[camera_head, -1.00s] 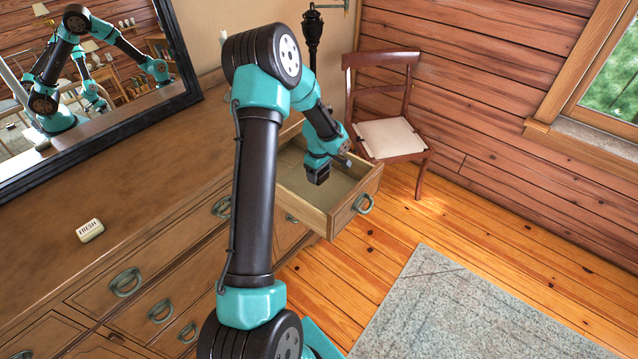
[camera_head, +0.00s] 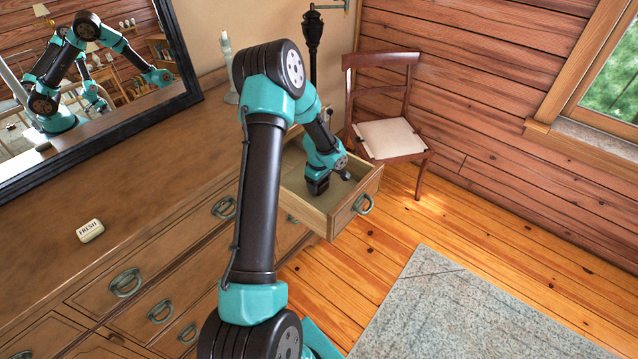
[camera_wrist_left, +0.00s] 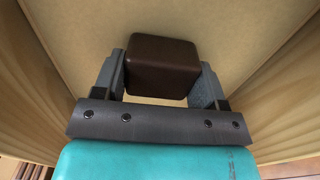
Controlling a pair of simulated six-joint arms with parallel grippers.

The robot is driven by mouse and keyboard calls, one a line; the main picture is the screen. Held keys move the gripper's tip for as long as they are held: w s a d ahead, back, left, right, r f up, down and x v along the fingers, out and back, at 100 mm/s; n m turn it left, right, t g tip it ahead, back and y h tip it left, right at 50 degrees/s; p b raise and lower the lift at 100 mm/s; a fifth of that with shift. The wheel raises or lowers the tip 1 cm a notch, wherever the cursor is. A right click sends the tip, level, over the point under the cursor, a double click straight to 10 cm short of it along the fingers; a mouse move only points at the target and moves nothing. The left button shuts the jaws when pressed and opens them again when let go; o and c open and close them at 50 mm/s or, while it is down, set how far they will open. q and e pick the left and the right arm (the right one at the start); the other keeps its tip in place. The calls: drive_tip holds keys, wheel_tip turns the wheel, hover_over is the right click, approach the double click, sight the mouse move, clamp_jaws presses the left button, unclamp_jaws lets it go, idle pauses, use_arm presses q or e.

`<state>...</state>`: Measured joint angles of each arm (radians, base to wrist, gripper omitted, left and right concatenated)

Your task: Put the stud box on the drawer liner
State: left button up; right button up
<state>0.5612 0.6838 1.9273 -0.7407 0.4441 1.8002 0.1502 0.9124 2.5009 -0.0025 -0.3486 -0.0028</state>
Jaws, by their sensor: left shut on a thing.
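The stud box is a small dark brown box (camera_wrist_left: 162,67) with rounded edges. In the left wrist view it sits between the two fingers of my left gripper (camera_wrist_left: 162,80), which is shut on it. In the head view the left gripper (camera_head: 318,187) is low inside the open drawer (camera_head: 345,207), and the box is hard to tell from the dark fingers. The drawer liner (camera_wrist_left: 240,35) is the pale beige floor of the drawer, below the box. I cannot tell whether the box touches it. My right gripper is not in view.
The drawer's wooden side walls stand close on both sides of the gripper. A small cream tin (camera_head: 90,230) lies on the dresser top (camera_head: 150,190). A candlestick (camera_head: 228,75) stands behind my arm. A chair (camera_head: 385,130) is beyond the drawer.

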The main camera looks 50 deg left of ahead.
use_arm(q)
drive_tip(key=shift+f, duration=0.1)
drive_tip(key=o, duration=0.9)
drive_tip(key=shift+o, duration=0.2)
wheel_tip(320, 180, up, 12)
drive_tip(key=shift+d, duration=0.1)
idle(0.4)
